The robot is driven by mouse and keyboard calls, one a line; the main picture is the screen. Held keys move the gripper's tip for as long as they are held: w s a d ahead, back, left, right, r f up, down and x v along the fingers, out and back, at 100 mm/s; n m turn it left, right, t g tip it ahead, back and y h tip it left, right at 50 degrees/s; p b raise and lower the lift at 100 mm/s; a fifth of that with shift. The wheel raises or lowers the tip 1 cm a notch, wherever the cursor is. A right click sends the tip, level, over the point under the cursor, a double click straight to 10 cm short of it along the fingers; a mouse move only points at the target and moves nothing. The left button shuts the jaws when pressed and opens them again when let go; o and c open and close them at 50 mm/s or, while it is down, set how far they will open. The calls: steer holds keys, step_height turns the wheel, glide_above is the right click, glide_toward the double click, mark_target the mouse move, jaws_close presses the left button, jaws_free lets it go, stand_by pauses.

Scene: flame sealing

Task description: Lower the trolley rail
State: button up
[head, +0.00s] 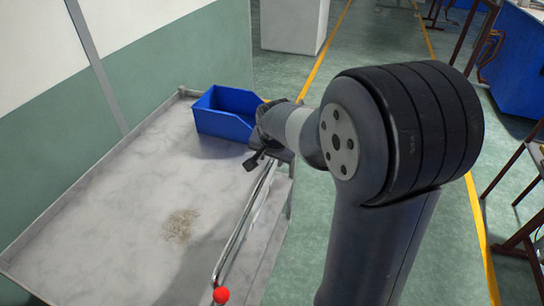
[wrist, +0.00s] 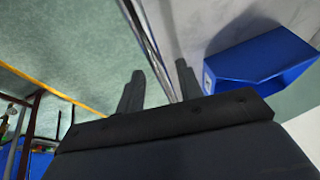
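The trolley (head: 120,215) has a worn grey top. Its thin metal rail (head: 240,228) runs along the right side of the top, with a red knob (head: 221,295) near the front end. My gripper (head: 263,160) is at the far part of the rail, and the arm partly hides it. In the wrist view my gripper (wrist: 158,70) has its two dark fingers apart, with the rail (wrist: 145,38) running between them in the picture. I cannot tell whether either finger touches it. The rail's far end is hidden behind my gripper.
A blue open bin (head: 222,112) stands at the trolley's far end, close to my gripper; it also shows in the wrist view (wrist: 255,60). A green and white wall (head: 150,70) borders the left. Green floor (head: 300,200) lies free to the right, with workbenches beyond yellow lines.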

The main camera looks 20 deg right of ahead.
jaws_close()
stand_by(0.5)
steer(key=s+d+f+m+t+y+b, duration=0.1)
steer(key=s+d+f+t+y+b, duration=0.3)
steer(key=b, duration=0.7)
steer(key=s+d+f+m+t+y+b, duration=0.15)
steer(key=d+b, duration=0.35)
steer(key=b, duration=0.7)
steer(key=s+d+f+m+t+y+b, duration=0.1)
steer(key=s+d+f+t+y+b, duration=0.2)
steer(key=f+b, duration=0.7)
steer(key=shift+s+d+f+t+y+b, duration=0.3)
steer(key=shift+d+t+y+b, duration=0.6)
steer(key=shift+b, duration=2.55)
steer(key=shift+w+a+f+m, duration=0.1)
steer(key=shift+a+m, duration=0.15)
